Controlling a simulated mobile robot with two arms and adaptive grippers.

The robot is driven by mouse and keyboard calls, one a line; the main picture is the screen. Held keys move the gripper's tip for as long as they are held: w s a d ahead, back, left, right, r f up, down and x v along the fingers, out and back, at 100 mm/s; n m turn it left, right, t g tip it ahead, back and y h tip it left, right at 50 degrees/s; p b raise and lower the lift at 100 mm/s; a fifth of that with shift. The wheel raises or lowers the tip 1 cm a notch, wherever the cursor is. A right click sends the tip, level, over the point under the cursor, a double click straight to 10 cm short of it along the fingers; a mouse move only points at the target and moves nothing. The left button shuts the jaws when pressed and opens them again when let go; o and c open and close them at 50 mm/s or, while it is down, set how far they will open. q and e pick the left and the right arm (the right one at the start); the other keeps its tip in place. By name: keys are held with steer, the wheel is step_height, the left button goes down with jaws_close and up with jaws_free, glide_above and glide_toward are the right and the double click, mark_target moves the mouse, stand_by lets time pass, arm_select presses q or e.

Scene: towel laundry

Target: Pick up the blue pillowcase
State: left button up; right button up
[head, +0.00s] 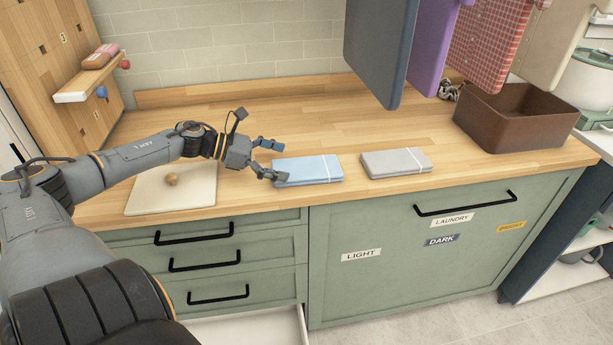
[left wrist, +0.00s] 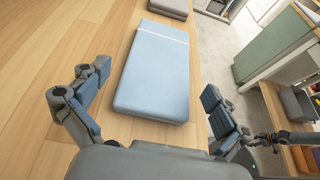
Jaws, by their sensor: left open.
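The blue pillowcase (head: 308,170) lies folded flat on the wooden countertop near its front edge, with a pale band across it. In the left wrist view the pillowcase (left wrist: 155,72) lies ahead of and between the open fingers. My left gripper (head: 268,160) is open and empty, close to the left end of the pillowcase in the head view. In the left wrist view the gripper (left wrist: 155,110) has one finger on each side of the pillowcase's near end. I cannot tell whether the fingers touch it.
A folded grey cloth (head: 397,162) lies right of the pillowcase. A white board (head: 150,200) with a small round brown object (head: 171,179) lies left. A brown bin (head: 515,118) stands at the right. Cloths hang above the counter's right part. The counter (head: 290,110) behind is clear.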

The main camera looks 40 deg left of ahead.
mark_target(305, 167)
arm_select(q)
steer(key=shift+w+d+f, duration=0.15)
steer(key=shift+w+d, duration=0.05)
steer(key=shift+w, duration=0.05)
steer(key=shift+w+d+b, duration=0.2)
steer(key=shift+d+b, duration=0.1)
steer(key=shift+b, duration=0.05)
steer(key=shift+w+d+f+b, duration=0.25)
steer(key=shift+w+f+b, duration=0.1)
steer(key=shift+w+b, duration=0.1)
steer(key=shift+x, duration=1.85)
arm_select(e)
steer(key=shift+w+a+f, duration=0.2)
steer(key=shift+a+f, duration=0.05)
steer(key=shift+f, duration=0.3)
steer(key=shift+w+a+f, duration=0.15)
steer(key=shift+a+f, duration=0.05)
steer(key=shift+f, duration=0.3)
arm_select(q)
steer(key=c, duration=1.1)
